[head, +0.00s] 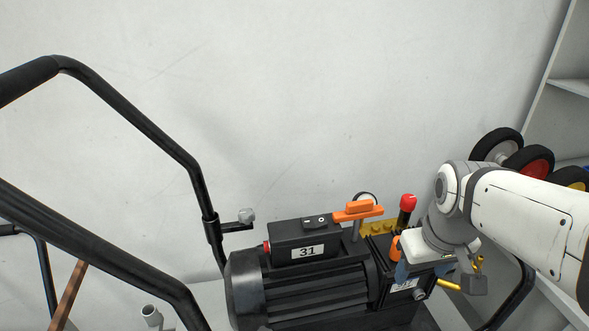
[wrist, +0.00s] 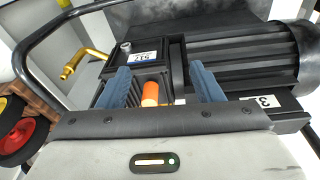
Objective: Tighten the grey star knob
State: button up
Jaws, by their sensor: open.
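The grey star knob (head: 246,215) sits on a short black rod at the joint of the left black handle tube, left of the machine. It is not visible in the wrist view. My gripper (head: 423,270) is far to its right, above the right end of the machine. In the wrist view my gripper (wrist: 164,84) has its two blue fingers wide apart. An orange cylinder (wrist: 150,94) shows between them, and I cannot tell whether they touch it.
The black machine (head: 310,287) carries an orange T-handle (head: 358,211) and a red-topped lever (head: 407,204). A brass pipe (wrist: 73,66) sticks out at its end. Black handle tubes (head: 135,110) rise at left. Wheels (head: 497,145) and shelves (head: 570,88) stand at right.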

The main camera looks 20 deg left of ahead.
jog(key=w+a+r+n+p, duration=0.3)
jog(key=w+a+r+n, duration=0.2)
jog(key=w+a+n, duration=0.4)
jog(key=n+g+p, duration=0.1)
jog(key=n+g, duration=0.1)
jog(key=n, duration=1.5)
send_over(247, 212)
notch_tip(247, 212, down, 8)
jog(key=shift+w+r, duration=0.1)
jog(key=shift+r, duration=0.15)
jog(key=shift+a+f, duration=0.1)
jog(key=shift+f, duration=0.2)
notch_tip(247, 212, down, 7)
jog(key=shift+f+p, duration=0.1)
jog(key=shift+p, duration=0.45)
